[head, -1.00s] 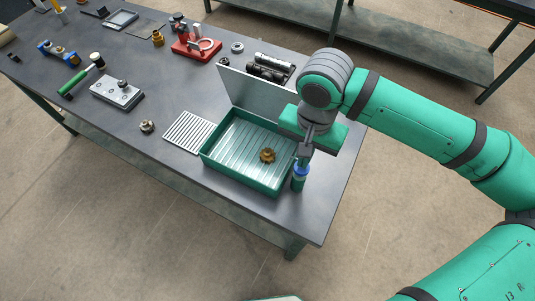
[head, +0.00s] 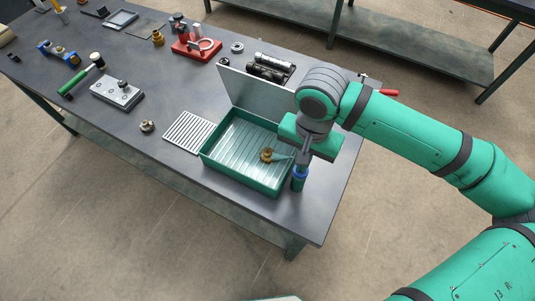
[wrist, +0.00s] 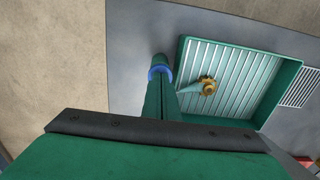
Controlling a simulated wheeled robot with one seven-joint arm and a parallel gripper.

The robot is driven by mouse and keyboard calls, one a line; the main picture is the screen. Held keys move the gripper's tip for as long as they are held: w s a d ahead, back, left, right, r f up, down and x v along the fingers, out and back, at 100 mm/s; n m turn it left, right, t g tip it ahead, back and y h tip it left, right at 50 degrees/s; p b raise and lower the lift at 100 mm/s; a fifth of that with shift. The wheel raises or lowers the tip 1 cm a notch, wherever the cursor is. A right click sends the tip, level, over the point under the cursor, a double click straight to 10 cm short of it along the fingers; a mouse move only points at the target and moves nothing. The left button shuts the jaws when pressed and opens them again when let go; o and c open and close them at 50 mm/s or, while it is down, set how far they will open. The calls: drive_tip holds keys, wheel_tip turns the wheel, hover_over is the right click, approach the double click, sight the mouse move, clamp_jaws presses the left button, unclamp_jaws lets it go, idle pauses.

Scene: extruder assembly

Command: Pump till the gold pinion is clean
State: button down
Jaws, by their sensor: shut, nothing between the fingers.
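The gold pinion (head: 267,155) lies in the green wash tray (head: 240,186), near its right end; it also shows in the wrist view (wrist: 208,86). The pump bottle (head: 298,181), green with a blue collar, stands just outside the tray's right side; its collar shows in the wrist view (wrist: 160,71). My gripper (head: 303,161) is shut, pointing down at the top of the pump, and appears to touch it. A pale teal jet (head: 283,157) runs from the pump top to the pinion. Contact is partly hidden, and I cannot tell how dirty the pinion is.
A raised grey panel (head: 250,93) stands behind the tray. A slatted rack (head: 188,131) lies to its left. Dark cylinders (head: 265,71) and a red fixture (head: 195,47) are farther back. A red handle (head: 389,92) shows behind my arm.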

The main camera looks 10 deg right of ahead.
drive_tip(key=shift+f, duration=0.15)
wheel_tip(320, 180, up, 8)
drive_tip(key=shift+r, duration=0.25)
idle(0.8)
idle(0.4)
